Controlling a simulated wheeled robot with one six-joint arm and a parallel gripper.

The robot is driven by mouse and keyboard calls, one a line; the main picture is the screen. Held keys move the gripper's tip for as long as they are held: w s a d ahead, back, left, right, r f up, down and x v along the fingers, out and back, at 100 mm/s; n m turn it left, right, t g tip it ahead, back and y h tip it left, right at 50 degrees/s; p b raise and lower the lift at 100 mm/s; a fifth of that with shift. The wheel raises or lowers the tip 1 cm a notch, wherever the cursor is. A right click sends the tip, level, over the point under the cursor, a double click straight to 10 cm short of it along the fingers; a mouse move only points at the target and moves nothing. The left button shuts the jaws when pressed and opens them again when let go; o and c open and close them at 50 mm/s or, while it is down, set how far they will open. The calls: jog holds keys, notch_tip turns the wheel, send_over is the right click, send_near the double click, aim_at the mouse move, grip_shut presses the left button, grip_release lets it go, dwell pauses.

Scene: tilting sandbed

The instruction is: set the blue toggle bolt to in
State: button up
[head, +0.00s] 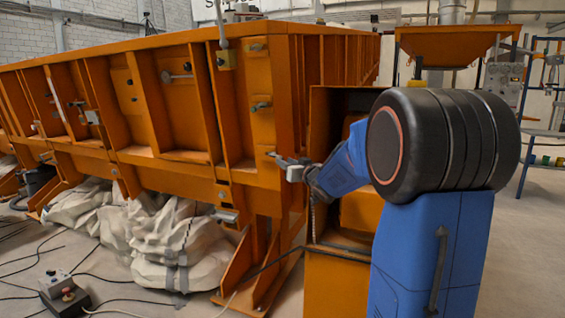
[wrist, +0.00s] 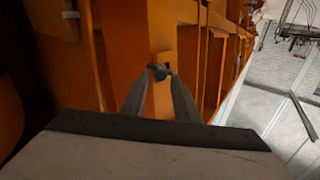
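The blue toggle bolt (wrist: 160,73) shows in the wrist view as a small dark blue piece on a narrow orange upright. My gripper (wrist: 159,70) points straight at it, with its two grey fingers apart and their tips on either side of the blue piece. I cannot tell whether the fingers touch it or stop short of it. In the head view my gripper (head: 273,157) is at the near corner of the orange sandbed (head: 262,172). The blue bolt cannot be made out in that view.
Other latches and handles (head: 176,76) sit along the sandbed's side panels, with a padlock-like fitting (head: 225,59) near the corner. White sacks (head: 160,240) lie underneath. A control box (head: 62,290) with cables is on the floor. An orange hopper (head: 455,42) stands behind.

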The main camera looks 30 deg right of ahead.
jog(key=shift+w, duration=1.75)
jog(key=shift+c, duration=0.7)
grip_shut()
jog(key=shift+a, duration=0.1)
jog(key=w+a, duration=0.2)
jog(key=a, duration=0.4)
jog(key=shift+a+f, duration=0.2)
jog(key=shift+f, duration=0.1)
jog(key=shift+w+a+m+h, duration=0.45)
jog(key=shift+m+h, duration=0.25)
jog(key=shift+h, duration=0.6)
